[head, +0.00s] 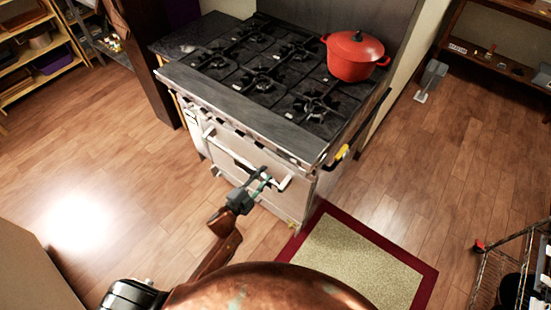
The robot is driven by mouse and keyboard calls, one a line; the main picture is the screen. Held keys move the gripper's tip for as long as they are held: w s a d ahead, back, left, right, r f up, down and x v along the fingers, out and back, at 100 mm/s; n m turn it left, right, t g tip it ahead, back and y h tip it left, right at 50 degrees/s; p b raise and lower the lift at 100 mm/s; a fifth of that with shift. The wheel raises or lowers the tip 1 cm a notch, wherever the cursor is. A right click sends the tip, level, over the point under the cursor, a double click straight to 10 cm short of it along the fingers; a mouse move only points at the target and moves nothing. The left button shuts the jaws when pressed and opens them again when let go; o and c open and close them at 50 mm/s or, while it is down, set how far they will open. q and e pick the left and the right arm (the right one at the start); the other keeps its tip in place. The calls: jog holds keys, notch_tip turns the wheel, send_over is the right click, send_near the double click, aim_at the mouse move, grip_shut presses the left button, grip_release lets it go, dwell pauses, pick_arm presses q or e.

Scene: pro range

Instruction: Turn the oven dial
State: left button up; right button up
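The oven (225,150) is a pale range with a dark cooktop, in the middle of the head view. A dark grey ledge (240,105) runs along its front top edge. The control strip (243,131) just under this ledge is seen steeply from above, and I cannot make out a single dial clearly. A light bar handle (283,184) crosses the oven front. My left gripper (264,178) is in front of the oven, its fingers apart and overlapping the handle in the picture. I cannot tell whether they touch it. I see nothing held. My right gripper is out of view.
A red pot (355,56) with a lid stands on the cooktop's back right. A beige mat with a red border (428,288) lies right of the oven front. A wire rack (492,275) is at the lower right. Wooden floor (110,150) at left is clear.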

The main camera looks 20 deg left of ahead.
aim_at(279, 156)
pick_arm(q)
jog(key=shift+m+h, duration=0.4)
jog(key=w+d+r, duration=0.1)
jog(key=w, duration=0.1)
jog(key=w+d, duration=0.1)
jog(key=w, duration=0.1)
jog(key=w+d+r, duration=0.1)
jog(key=w, duration=0.2)
jog(key=shift+r+b, duration=0.35)
jog(key=shift+b, duration=0.05)
jog(key=shift+w+d, duration=0.2)
jog(key=shift+w, duration=0.3)
jog(key=shift+c, duration=0.7)
jog(key=shift+r, duration=0.1)
grip_shut()
